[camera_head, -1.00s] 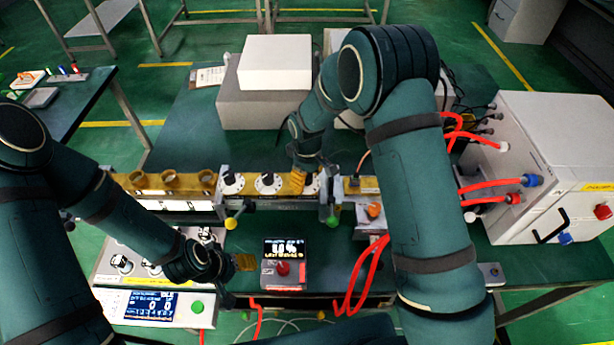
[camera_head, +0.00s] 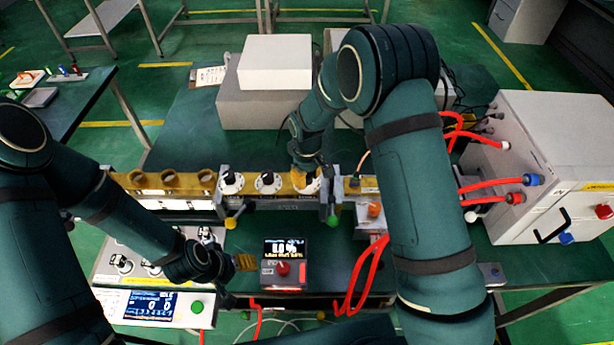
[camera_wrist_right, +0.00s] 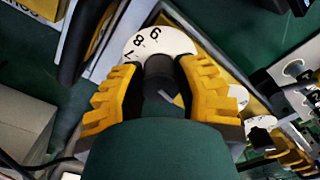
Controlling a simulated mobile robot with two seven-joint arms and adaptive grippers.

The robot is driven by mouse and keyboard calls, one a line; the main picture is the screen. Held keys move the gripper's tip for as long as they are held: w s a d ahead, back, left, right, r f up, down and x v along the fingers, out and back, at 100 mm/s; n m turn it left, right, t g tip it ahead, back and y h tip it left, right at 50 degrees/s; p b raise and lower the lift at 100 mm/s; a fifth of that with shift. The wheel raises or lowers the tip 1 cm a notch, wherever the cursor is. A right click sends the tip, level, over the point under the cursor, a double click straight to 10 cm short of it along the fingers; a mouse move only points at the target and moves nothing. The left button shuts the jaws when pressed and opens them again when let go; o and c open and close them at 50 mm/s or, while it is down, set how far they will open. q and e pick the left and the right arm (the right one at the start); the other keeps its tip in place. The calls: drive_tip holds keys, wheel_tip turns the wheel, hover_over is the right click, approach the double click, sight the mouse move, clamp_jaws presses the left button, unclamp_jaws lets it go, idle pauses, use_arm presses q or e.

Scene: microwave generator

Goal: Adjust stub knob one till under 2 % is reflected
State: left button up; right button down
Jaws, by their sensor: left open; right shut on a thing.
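A row of stub knobs with white dials sits on the brass waveguide. Two show clearly in the head view, the left dial (camera_head: 231,182) and the middle dial (camera_head: 267,182). My right gripper (camera_head: 306,181) covers most of the rightmost dial (camera_head: 313,188). In the right wrist view its yellow fingers (camera_wrist_right: 168,85) are shut on the black knob (camera_wrist_right: 158,72) above a white dial (camera_wrist_right: 160,42) marked 7, 8, 9. A small display (camera_head: 284,248) shows a percentage, seemingly 1.0 %, though its digits are blurred. My left gripper (camera_head: 246,262) is open beside the display unit, holding nothing.
A control panel (camera_head: 195,309) with a lit screen stands at front left. A white cabinet (camera_head: 545,160) with red cables stands at the right. White boxes (camera_head: 275,62) stand behind the waveguide. A yellow ball-ended lever (camera_head: 231,223) and a green one (camera_head: 333,221) hang at the waveguide's front.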

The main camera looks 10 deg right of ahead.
use_arm(q)
drive_tip(key=shift+f+b, duration=0.35)
drive_tip(key=shift+f, duration=0.1)
use_arm(e)
drive_tip(key=m, duration=0.3)
use_arm(q)
drive_tip(key=shift+f, duration=0.15)
use_arm(e)
drive_tip(key=m, duration=0.7)
drive_tip(key=shift+m, duration=0.3)
use_arm(q)
drive_tip(key=shift+r+p, duration=0.3)
drive_tip(key=shift+r, duration=0.15)
use_arm(e)
drive_tip(key=shift+m, duration=2.2)
drive_tip(key=c, duration=0.6)
unclamp_jaws()
drive_tip(key=shift+r, duration=0.1)
